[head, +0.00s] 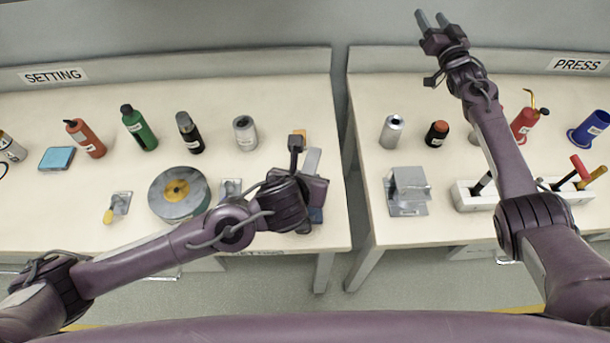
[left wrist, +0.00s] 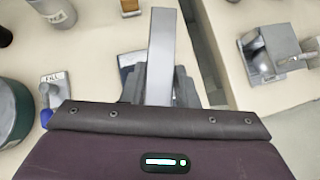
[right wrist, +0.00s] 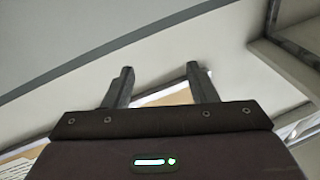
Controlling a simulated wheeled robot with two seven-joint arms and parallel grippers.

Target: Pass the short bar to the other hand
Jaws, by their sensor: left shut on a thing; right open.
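The short bar (left wrist: 172,45) is a flat grey metal strip. My left gripper (left wrist: 160,88) is shut on it, and the bar sticks out beyond the fingers. In the head view the bar (head: 312,160) shows partly, above the right end of the left table. My left gripper (head: 306,172) there hides part of it. My right gripper (head: 433,20) is open and empty, raised high at the back of the right table, well apart from the bar. In the right wrist view its two fingers (right wrist: 160,82) are spread with nothing between them.
The left table (head: 285,95) holds bottles, a round grey disc (head: 180,192) and small tools. The right table holds a grey metal fixture (head: 407,190), cans and a white tool rack (head: 467,197). A gap separates the tables.

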